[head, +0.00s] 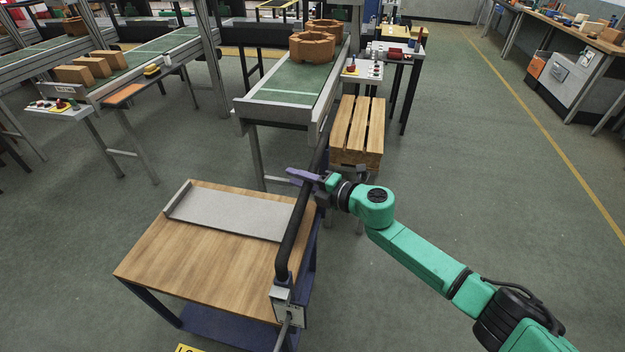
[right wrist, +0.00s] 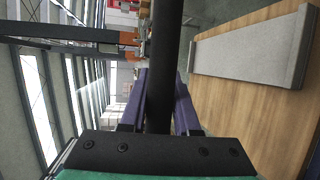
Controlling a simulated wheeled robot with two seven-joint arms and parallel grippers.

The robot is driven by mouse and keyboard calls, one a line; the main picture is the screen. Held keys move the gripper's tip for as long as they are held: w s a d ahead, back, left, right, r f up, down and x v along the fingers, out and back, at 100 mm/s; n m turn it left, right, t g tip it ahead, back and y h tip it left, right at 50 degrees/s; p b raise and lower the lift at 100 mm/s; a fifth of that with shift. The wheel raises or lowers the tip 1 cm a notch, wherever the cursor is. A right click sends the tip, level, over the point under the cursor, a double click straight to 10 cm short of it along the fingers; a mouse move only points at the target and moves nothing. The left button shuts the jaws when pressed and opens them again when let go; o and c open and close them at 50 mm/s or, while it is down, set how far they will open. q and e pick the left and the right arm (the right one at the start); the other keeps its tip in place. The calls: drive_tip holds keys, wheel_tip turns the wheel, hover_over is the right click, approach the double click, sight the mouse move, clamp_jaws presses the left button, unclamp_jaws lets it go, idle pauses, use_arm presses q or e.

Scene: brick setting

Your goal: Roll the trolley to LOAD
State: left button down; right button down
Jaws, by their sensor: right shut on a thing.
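The trolley (head: 150,255) has a wooden top, dark blue legs and a lower shelf, and stands in the lower middle of the head view. A grey tray (head: 235,213) lies on its top. The black handle bar (head: 287,248) runs along the trolley's right side. My right gripper (head: 303,178) is shut on the handle bar. In the right wrist view, the bar (right wrist: 161,60) passes between the purple fingers (right wrist: 155,105). Part of a yellow sign (head: 188,348) with cut-off lettering shows at the bottom edge. My left gripper is out of view.
A green conveyor (head: 290,85) carrying brown brick pieces (head: 312,47) ends just beyond the trolley. A wooden pallet stack (head: 357,130) stands right of it. Another conveyor (head: 140,55) with tan boxes is at the upper left. Open floor (head: 490,150) lies to the right.

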drive_tip(key=shift+w+a, duration=0.3)
drive_tip(key=shift+a, duration=0.65)
drive_tip(key=c, duration=0.7)
unclamp_jaws()
drive_tip(key=shift+o, duration=0.2)
drive_tip(key=shift+a, duration=0.1)
drive_tip(key=b+v, duration=0.2)
drive_tip(key=v, duration=1.2)
drive_tip(key=shift+s+b, duration=0.2)
drive_tip(key=shift+b, duration=0.1)
drive_tip(key=shift+r, duration=0.1)
